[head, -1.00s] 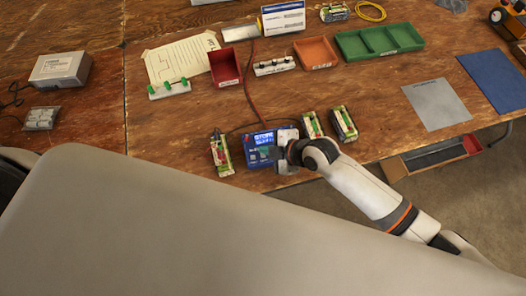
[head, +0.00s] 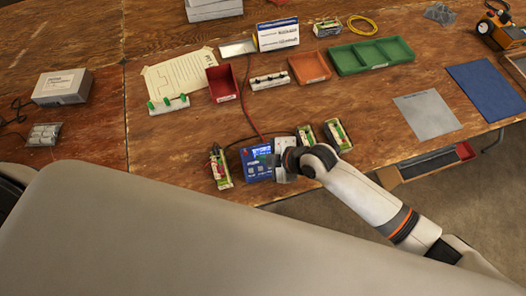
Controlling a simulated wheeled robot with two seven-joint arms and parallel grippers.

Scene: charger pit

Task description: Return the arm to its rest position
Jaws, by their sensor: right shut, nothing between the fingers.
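My right arm comes in from the lower right. Its gripper (head: 275,161) is shut and empty, beside and partly over the right part of a blue charger unit (head: 257,163) at the table's front edge. I cannot tell whether it touches the unit. A battery pack (head: 219,168) stands left of the charger. Two more battery packs stand to its right, one (head: 307,137) partly near my wrist and the other (head: 337,134) farther right. My left gripper is out of view.
On the wooden table (head: 180,130) behind are a red bin (head: 221,84), an orange tray (head: 309,67), a green tray (head: 370,56) and a switch strip (head: 269,81). A grey mat (head: 427,115) and blue mat (head: 486,89) lie right. An open drawer (head: 430,161) hangs below the front edge.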

